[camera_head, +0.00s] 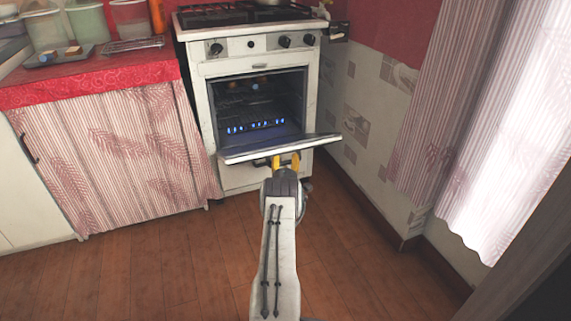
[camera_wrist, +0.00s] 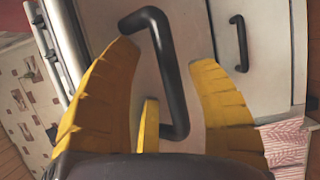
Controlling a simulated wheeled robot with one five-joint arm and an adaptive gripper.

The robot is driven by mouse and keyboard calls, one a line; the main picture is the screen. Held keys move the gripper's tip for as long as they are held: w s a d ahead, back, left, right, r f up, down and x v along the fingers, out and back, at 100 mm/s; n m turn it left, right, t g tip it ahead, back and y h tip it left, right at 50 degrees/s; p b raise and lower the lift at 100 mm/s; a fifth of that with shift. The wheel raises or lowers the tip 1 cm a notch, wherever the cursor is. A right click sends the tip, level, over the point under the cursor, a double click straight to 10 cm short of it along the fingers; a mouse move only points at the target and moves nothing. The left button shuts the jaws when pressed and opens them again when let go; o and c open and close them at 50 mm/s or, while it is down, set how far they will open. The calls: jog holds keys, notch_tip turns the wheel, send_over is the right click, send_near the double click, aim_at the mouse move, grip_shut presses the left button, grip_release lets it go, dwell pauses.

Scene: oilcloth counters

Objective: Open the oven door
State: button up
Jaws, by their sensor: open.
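The white oven (camera_head: 258,88) stands against the back wall in the head view. Its door (camera_head: 280,148) is tipped down and out, close to level, and the dark cavity (camera_head: 255,105) with small blue lights shows above it. My gripper (camera_head: 286,162) is at the door's front edge, with yellow fingers open. In the wrist view my gripper (camera_wrist: 165,55) has its fingers spread on either side of a black bar handle (camera_wrist: 165,60). The handle stands off a pale panel. Clear gaps show between handle and outer fingers; contact with the inner finger cannot be told.
A stove top (camera_head: 240,14) with knobs is above the oven. A red-topped counter (camera_head: 90,75) with a striped curtain (camera_head: 120,150) is at left, and a tiled wall (camera_head: 365,120) is close at right. The wooden floor (camera_head: 170,265) in front is clear.

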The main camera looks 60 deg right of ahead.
jog(key=shift+w+d+r, duration=0.1)
jog(key=shift+w+d, duration=0.05)
jog(key=shift+d, duration=0.15)
jog(key=shift+c, duration=0.5)
grip_shut()
jog(key=shift+r, duration=0.1)
